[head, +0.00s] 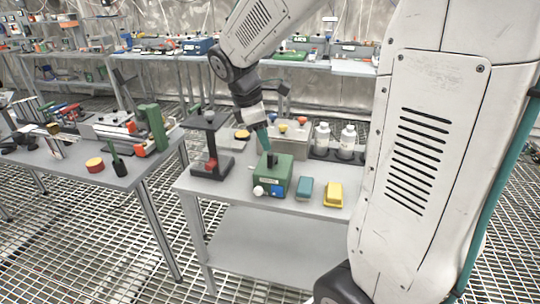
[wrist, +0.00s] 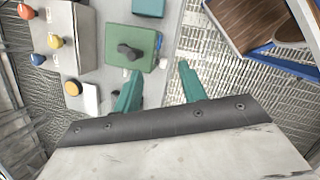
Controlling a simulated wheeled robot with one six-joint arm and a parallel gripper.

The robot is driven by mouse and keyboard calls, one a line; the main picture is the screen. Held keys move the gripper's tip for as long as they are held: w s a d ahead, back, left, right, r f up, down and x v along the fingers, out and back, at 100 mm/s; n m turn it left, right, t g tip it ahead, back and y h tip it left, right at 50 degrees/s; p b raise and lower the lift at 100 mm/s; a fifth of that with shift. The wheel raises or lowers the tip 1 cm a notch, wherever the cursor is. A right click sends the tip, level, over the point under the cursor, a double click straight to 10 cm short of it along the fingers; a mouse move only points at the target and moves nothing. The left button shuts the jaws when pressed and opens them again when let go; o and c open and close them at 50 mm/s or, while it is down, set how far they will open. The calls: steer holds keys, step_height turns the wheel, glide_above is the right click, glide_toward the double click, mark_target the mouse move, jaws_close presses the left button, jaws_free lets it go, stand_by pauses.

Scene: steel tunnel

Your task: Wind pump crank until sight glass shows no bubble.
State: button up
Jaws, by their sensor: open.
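A green box-shaped unit (head: 281,179), which looks like the pump, stands on the grey table. It has a dark upright part (head: 272,160) on top, a white round knob (head: 258,191) at its front left and a small blue patch (head: 276,190) on its front. In the wrist view the green unit (wrist: 118,56) shows a black knob-like part (wrist: 129,53) on top. No sight glass or bubble can be made out for sure. My gripper (head: 264,141) is just above the green unit; in the wrist view its teal fingers (wrist: 157,82) are apart with nothing between them.
A teal block (head: 305,188) and a yellow block (head: 334,194) lie right of the unit. A black stand (head: 209,150) is left. Behind are a box with coloured knobs (head: 296,150) and white bottles (head: 347,142). A cluttered side table (head: 85,185) is farther left.

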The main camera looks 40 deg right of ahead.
mark_target(270, 154)
steer(key=w+d+f+n, duration=0.1)
steer(key=d+f, duration=0.1)
steer(key=f, duration=0.2)
steer(key=w+d+f+n, duration=0.1)
steer(key=w+d+f, duration=0.1)
steer(key=f, duration=0.2)
steer(key=w+d+f+n, duration=0.1)
steer(key=w+d+f, duration=0.1)
steer(key=f, duration=0.1)
steer(key=shift+w+d+f+n+g+h, duration=0.1)
steer(key=shift+d+f+n+g+h, duration=0.05)
steer(key=shift+f+n+g+h, duration=0.2)
jaws_close()
